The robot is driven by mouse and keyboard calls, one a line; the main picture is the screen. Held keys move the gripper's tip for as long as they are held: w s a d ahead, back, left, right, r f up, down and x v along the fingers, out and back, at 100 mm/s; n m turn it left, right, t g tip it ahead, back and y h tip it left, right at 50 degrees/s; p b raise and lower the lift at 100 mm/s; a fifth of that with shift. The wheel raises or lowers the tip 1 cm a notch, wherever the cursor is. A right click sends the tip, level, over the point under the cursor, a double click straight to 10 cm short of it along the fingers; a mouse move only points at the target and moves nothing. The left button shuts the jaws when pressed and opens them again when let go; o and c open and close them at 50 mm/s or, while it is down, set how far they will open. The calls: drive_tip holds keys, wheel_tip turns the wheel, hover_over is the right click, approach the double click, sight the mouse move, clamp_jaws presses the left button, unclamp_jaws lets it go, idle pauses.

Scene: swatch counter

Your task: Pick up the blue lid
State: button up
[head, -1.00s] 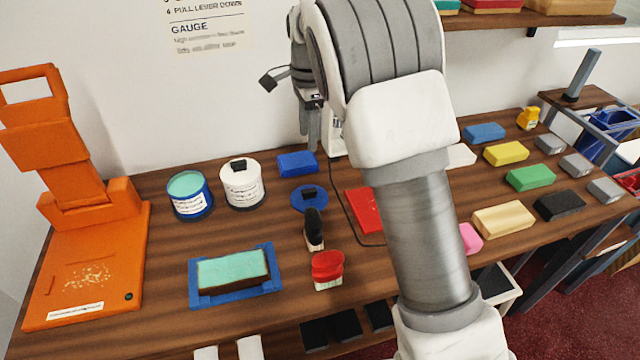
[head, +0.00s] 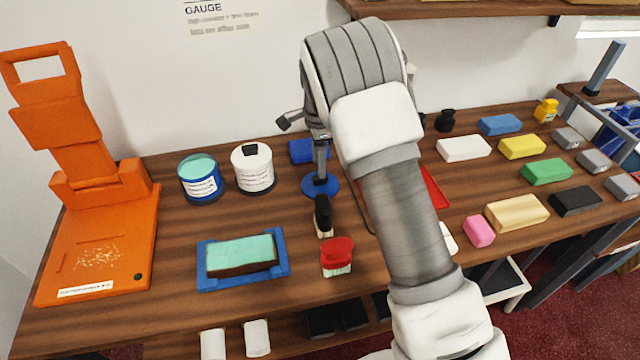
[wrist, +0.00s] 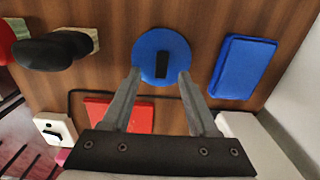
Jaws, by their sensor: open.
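The blue lid (head: 312,190) is a round disc lying on the wooden counter, with a black handle bar on top. In the wrist view the lid (wrist: 150,45) lies just beyond my fingertips, its black handle (wrist: 162,66) lined up between them. My gripper (wrist: 158,72) is open and empty, one finger on each side of the handle's line. In the head view my gripper (head: 320,176) points down right over the lid and hides its handle. I cannot tell the exact height between the fingertips and the lid.
A blue block (head: 300,151) lies just behind the lid. A black-handled brush (head: 323,216) and a red brush (head: 337,256) stand in front. A blue tin (head: 200,186) and a white canister (head: 252,172) stand to the left. A red pad (head: 436,188) lies to the right, partly behind my arm.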

sight(320, 181)
wheel_tip(320, 181, down, 5)
drive_tip(key=shift+w+d+f, duration=0.1)
drive_tip(key=shift+w, duration=0.05)
clamp_jaws()
idle(0.4)
